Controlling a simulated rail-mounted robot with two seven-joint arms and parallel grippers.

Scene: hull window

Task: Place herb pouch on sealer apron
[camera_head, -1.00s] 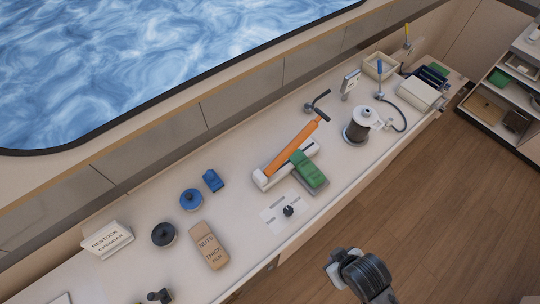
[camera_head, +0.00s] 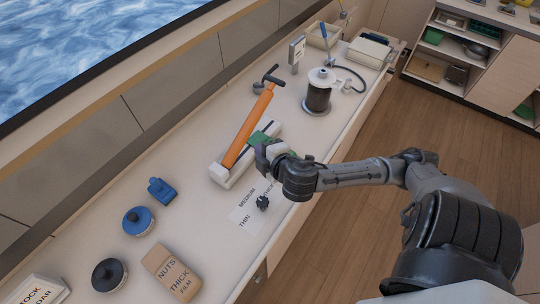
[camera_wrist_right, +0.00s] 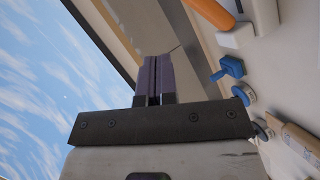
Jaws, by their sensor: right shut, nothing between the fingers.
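The green pouch (camera_head: 258,137), its label unreadable, lies beside the sealer in the head view, mostly hidden behind my right gripper. The sealer has a white base (camera_head: 226,178) and a raised orange arm (camera_head: 247,127). The apron under the pouch is hidden by my gripper and wrist. My right gripper (camera_head: 262,152) is just over or in front of the pouch; I cannot tell whether it touches. In the right wrist view its fingers (camera_wrist_right: 153,80) are shut with nothing between them. The pouch does not show there. My left gripper is out of view.
A dark canister (camera_head: 317,98) stands behind. The floor right is open.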

